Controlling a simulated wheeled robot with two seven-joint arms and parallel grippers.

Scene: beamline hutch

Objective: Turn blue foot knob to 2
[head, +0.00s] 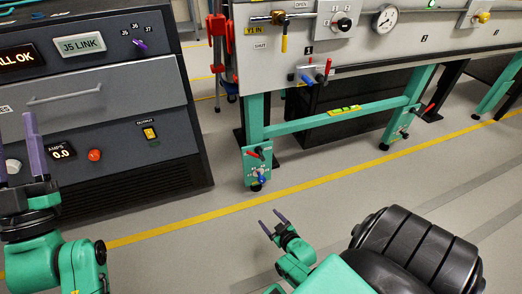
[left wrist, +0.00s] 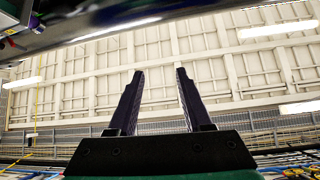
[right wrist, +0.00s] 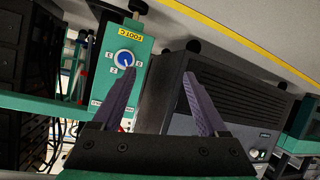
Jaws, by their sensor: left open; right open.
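The blue foot knob (head: 262,179) sits low on a green foot plate (head: 250,163) at the bottom of the bench's left leg. In the right wrist view the knob (right wrist: 124,59) has a white dial with a 3 and a 2 on its left side. Its white mark points to the lower right there; the number it meets is unclear. My right gripper (head: 271,218) is open and empty, in front of the plate and apart from the knob. One finger covers part of the plate in the right wrist view (right wrist: 161,74). My left gripper (head: 17,137) is open and empty, raised before the grey cabinet.
A red lever (head: 254,153) sits just above the blue knob. A second foot plate (head: 400,122) is on the right leg. A green crossbar (head: 340,119) joins the legs. The grey cabinet (head: 160,110) stands left. The floor around the yellow line (head: 190,218) is clear.

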